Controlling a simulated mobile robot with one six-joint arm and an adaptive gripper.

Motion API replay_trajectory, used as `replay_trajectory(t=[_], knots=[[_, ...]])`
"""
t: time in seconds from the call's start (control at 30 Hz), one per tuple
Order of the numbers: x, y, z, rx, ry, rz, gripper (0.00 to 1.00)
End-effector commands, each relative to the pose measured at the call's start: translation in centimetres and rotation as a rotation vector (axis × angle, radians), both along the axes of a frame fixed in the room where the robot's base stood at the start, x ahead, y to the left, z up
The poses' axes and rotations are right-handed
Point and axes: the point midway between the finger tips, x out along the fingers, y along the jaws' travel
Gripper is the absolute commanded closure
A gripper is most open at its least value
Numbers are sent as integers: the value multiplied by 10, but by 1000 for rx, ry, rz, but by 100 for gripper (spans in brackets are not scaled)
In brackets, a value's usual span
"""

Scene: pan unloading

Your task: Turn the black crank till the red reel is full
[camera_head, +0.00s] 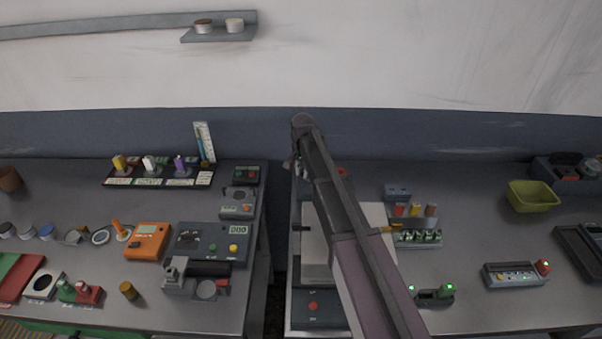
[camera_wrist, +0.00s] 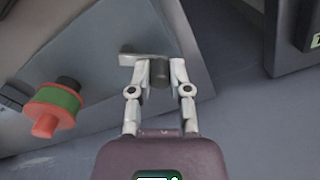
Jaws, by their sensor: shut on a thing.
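In the wrist view, my gripper (camera_wrist: 160,72) is shut on the dark knob of the black crank (camera_wrist: 160,78). A light grey crank bar (camera_wrist: 140,58) runs left from the knob, beside a grey panel. The red reel (camera_wrist: 50,112) is at the left of the wrist view, with a green band around its middle, a red end toward the camera and a black part behind. How full the reel is I cannot tell. In the head view my arm hides most of the crank, and the fingertips cannot be made out.
In the head view, a left bench (camera_head: 215,300) holds several devices, including an orange box (camera_head: 148,242). A right bench (camera_head: 465,240) holds a yellow-green bowl (camera_head: 532,197) and a small panel with lights (camera_head: 514,275). A dark gap separates the benches.

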Motion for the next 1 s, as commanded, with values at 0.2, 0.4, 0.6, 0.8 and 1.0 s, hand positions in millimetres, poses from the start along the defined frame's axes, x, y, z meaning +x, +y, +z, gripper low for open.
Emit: replay_trajectory(t=[0.2,0.4,0.6,0.8,1.0], knots=[[4,-3,0,0,-1,-133,100],[6,-5,0,1,-1,-194,100],[6,-5,0,1,-1,-211,100],[6,-5,0,0,-2,-210,100],[6,-5,0,0,-1,-209,40]])
